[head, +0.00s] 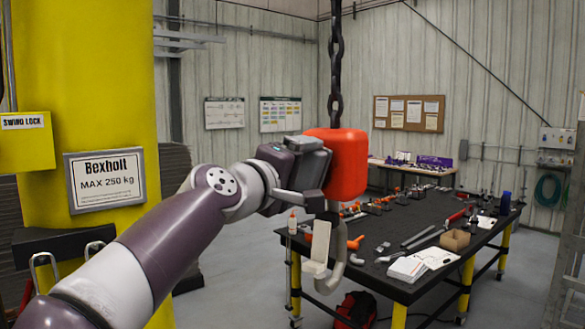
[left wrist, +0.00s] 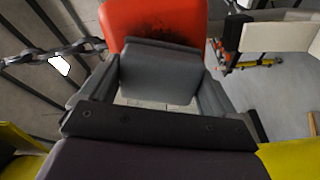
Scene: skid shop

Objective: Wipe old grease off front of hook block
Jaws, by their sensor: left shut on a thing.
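The red-orange hook block (head: 347,160) hangs from a dark chain in the head view, with a grey hook (head: 335,272) below it. In the left wrist view the hook block (left wrist: 190,18) bears a dark grease smear (left wrist: 158,28) on its face. My left gripper (head: 312,172) is at the block's left side in the head view. It is shut on a grey pad-like thing (left wrist: 158,76), which lies close against the smeared face. I cannot tell whether it touches. The pad hides part of the face. My right gripper is not in view.
A black-topped workbench (head: 410,215) with yellow legs stands behind and right of the hook, carrying tools and papers. A yellow column (head: 85,85) with a load plate (head: 104,180) stands at the left. A red bag (head: 355,310) lies under the bench. The chain (head: 336,60) runs upward.

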